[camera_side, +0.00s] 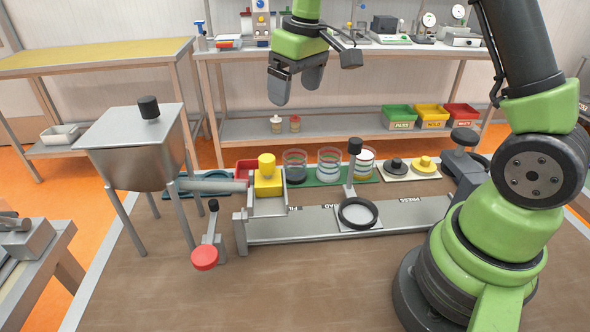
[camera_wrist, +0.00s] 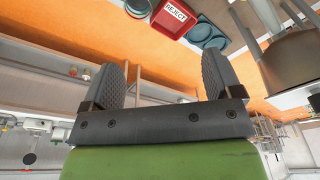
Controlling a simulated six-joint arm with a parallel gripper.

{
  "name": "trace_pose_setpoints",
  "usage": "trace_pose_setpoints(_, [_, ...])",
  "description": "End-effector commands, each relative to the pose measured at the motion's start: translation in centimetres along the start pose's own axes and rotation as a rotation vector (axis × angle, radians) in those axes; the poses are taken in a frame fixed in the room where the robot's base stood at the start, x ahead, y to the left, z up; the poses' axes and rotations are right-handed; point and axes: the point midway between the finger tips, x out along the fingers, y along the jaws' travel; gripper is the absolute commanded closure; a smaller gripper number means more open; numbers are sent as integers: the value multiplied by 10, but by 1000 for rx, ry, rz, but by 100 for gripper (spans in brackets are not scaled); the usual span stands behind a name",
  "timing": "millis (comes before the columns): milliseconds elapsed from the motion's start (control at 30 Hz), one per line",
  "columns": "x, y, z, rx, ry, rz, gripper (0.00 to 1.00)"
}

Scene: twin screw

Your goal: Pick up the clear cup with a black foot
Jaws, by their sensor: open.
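Three clear cups stand in a row on a green strip in the side view. The left clear cup (camera_side: 295,168) has a dark, black-looking bottom. The middle clear cup (camera_side: 328,165) shows pale bands, and the right clear cup (camera_side: 363,164) has a yellow bottom. My gripper (camera_side: 297,88) is open and empty, high above and behind the row. Its two dark fingers also show in the wrist view (camera_wrist: 160,68), with nothing between them.
A yellow block (camera_side: 267,178) stands left of the cups, near the metal hopper (camera_side: 133,150). A black-knobbed post (camera_side: 354,165) stands before the cups. Black and yellow discs (camera_side: 410,167) lie to the right. A red REJECT tray (camera_wrist: 174,17) shows in the wrist view.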

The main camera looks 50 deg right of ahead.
Motion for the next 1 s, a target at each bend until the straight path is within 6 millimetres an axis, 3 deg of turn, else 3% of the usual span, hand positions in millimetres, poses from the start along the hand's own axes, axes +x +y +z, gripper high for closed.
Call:
trace_pose_setpoints(33, [22, 8, -6, -20, -39, 2, 15])
trace_pose_setpoints(100, [45, 17, -12, -55, -78, 5, 15])
trace_pose_setpoints(233, [79, 30, -16, -102, -131, 6, 15])
trace_pose_setpoints(1000, [177, 44, -1, -126, -163, 3, 15])
